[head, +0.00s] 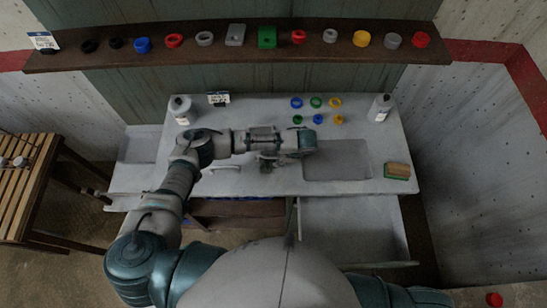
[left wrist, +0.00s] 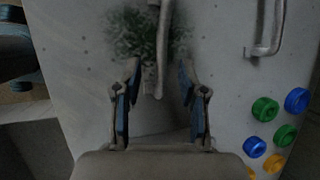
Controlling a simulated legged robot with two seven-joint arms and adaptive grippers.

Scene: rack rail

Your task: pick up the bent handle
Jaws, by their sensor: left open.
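A pale, slim handle with a bend in it (left wrist: 161,50) lies on the grey worktop in the left wrist view. Its lower end lies between the fingertips as seen from above; I cannot tell the height gap. A pale handle also shows left of my gripper in the head view (head: 225,168). A second handle (left wrist: 268,48), U-shaped with turned ends, lies at the upper right of the left wrist view. My left gripper (left wrist: 160,78) is open and empty, pointing down; in the head view (head: 268,163) it is partly hidden by my arm. My right gripper is out of view.
The worktop (head: 285,180) has a sunken grey area (head: 336,160) on the right, with a green-and-tan block (head: 398,171) beyond. Several coloured rings (head: 316,108) and two bottles (head: 181,109) (head: 380,107) stand behind. A shelf (head: 200,57) holds more parts.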

